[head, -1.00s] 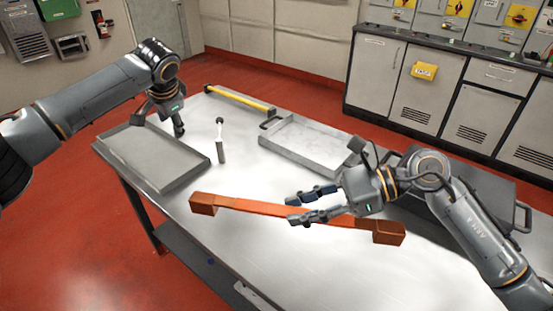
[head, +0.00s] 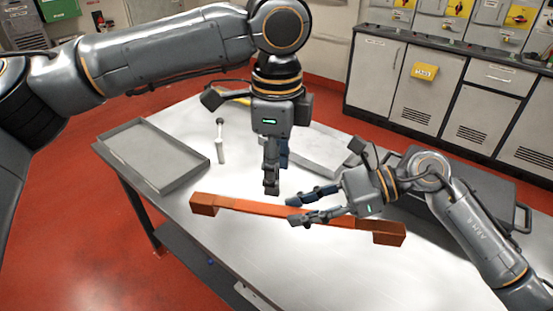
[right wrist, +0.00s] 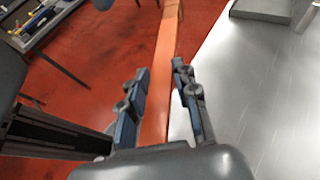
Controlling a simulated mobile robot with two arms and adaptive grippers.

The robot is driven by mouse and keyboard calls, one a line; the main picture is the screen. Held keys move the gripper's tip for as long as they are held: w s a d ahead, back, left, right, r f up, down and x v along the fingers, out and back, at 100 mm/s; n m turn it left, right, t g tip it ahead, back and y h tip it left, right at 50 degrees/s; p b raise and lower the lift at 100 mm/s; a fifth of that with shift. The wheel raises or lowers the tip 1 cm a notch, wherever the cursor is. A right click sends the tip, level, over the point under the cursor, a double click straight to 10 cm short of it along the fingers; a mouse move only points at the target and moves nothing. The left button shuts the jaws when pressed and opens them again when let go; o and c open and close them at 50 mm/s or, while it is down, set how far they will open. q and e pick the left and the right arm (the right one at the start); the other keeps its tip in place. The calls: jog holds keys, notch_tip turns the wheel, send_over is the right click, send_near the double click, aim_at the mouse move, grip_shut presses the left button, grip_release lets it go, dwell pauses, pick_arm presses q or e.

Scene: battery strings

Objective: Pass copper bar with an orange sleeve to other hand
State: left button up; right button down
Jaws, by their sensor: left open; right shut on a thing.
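The copper bar with an orange sleeve (head: 245,207) lies across the front of the head view, with copper blocks at both ends. My right gripper (head: 316,206) is shut on the middle of the bar and holds it level. In the right wrist view the bar (right wrist: 159,95) runs between the fingers of that gripper (right wrist: 158,100). My left gripper (head: 277,180) points down, open and empty, just above the bar's middle in the picture, left of the right fingers. Its second finger is partly hidden.
The steel table (head: 280,265) is clear at the front. A grey tray (head: 190,180) is at left, and another tray (head: 322,150) is behind my left gripper. A dark case (head: 490,190) is at right behind my right arm.

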aim_at(278, 209)
pick_arm(q)
jog(key=f, duration=1.1)
jog(key=shift+w, duration=0.2)
pick_arm(e)
jog(key=shift+r, duration=0.15)
pick_arm(q)
grip_shut()
jog(key=shift+r, duration=0.1)
pick_arm(e)
jog(key=c, duration=0.9)
grip_release()
jog(key=shift+d, duration=0.1)
